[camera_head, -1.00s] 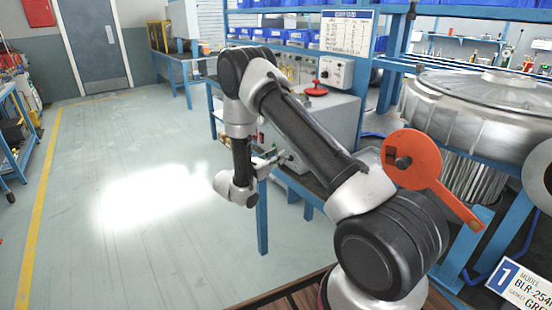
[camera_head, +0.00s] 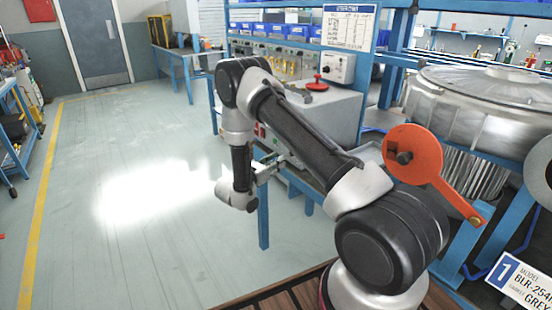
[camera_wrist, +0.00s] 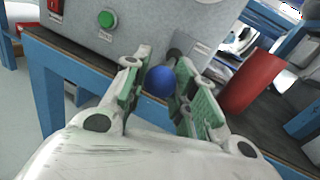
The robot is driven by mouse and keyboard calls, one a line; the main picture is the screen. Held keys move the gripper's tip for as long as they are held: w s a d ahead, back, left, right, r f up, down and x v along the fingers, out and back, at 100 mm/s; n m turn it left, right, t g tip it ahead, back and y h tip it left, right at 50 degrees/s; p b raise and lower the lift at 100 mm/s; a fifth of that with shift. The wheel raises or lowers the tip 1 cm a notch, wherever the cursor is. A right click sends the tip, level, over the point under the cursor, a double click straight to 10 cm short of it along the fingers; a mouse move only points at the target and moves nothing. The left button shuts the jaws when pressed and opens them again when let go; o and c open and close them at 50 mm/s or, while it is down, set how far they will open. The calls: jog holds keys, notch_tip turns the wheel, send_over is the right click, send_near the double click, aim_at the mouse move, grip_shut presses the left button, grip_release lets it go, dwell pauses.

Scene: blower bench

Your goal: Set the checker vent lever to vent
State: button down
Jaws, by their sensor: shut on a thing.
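The checker is a grey box on the blue bench (camera_head: 263,222), with a red knob on top; its front (camera_head: 338,115) is partly hidden behind my arm in the head view. In the wrist view, its grey front (camera_wrist: 135,22) fills the top. The vent lever shows as a blue ball knob (camera_wrist: 161,82) on a short dark stem, beside a small label plate. My gripper (camera_wrist: 160,88) has its green-padded fingers on either side of the ball, shut on it. In the head view, my gripper (camera_head: 268,168) is small at the box's lower left, and the knob cannot be made out.
A green button (camera_wrist: 106,18) and a red switch (camera_wrist: 55,6) sit on the box front left of the lever. A red cylinder (camera_wrist: 253,82) stands right of my gripper. A large metal blower (camera_head: 480,105) is at the right. The floor at the left is clear.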

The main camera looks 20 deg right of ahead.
jog(key=shift+d+f, duration=0.15)
jog(key=shift+f, duration=0.45)
jog(key=shift+d+f, duration=0.15)
jog(key=shift+f, duration=0.5)
jog(key=c, duration=1.1)
grip_release()
jog(key=shift+w, duration=0.1)
jog(key=v, duration=1.2)
